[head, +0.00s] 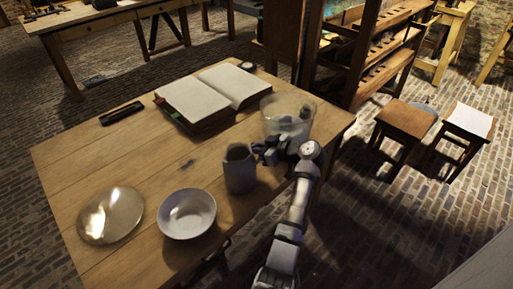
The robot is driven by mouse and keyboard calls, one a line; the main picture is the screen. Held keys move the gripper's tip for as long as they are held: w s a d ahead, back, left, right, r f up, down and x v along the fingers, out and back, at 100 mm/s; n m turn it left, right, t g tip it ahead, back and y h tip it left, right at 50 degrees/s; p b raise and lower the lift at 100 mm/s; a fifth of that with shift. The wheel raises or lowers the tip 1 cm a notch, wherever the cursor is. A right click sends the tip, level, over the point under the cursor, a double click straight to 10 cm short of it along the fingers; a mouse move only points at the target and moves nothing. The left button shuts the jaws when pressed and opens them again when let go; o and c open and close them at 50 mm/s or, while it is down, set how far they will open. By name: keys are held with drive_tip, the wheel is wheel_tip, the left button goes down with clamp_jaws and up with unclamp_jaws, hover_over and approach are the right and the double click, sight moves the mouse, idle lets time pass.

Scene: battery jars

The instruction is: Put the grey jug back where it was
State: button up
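The grey jug (240,172) is upright at the near right part of the wooden table (95,165), right of the white bowl. It looks to be standing on the table top, though a small gap beneath it would be hard to see. My gripper (259,151) is at the jug's upper right side, by its rim. The fingertips are small and dark there, so I cannot tell whether they are closed on the jug or just beside it. My arm comes in from the lower right.
A clear glass jar (272,112) stands close behind my gripper, partly hidden by it. A white bowl (187,213) and a brass dish (110,215) are to the left. An open book (195,97) and a black case (121,113) lie farther back. The table's middle left is clear.

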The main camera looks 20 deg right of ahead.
drive_tip(key=o, duration=0.4)
drive_tip(key=shift+r, duration=0.25)
drive_tip(key=shift+s+d, duration=0.25)
drive_tip(key=shift+s, duration=0.05)
drive_tip(key=b+v, duration=0.2)
drive_tip(key=v, duration=0.9)
drive_tip(key=shift+r, duration=0.15)
drive_tip(key=shift+s, duration=0.1)
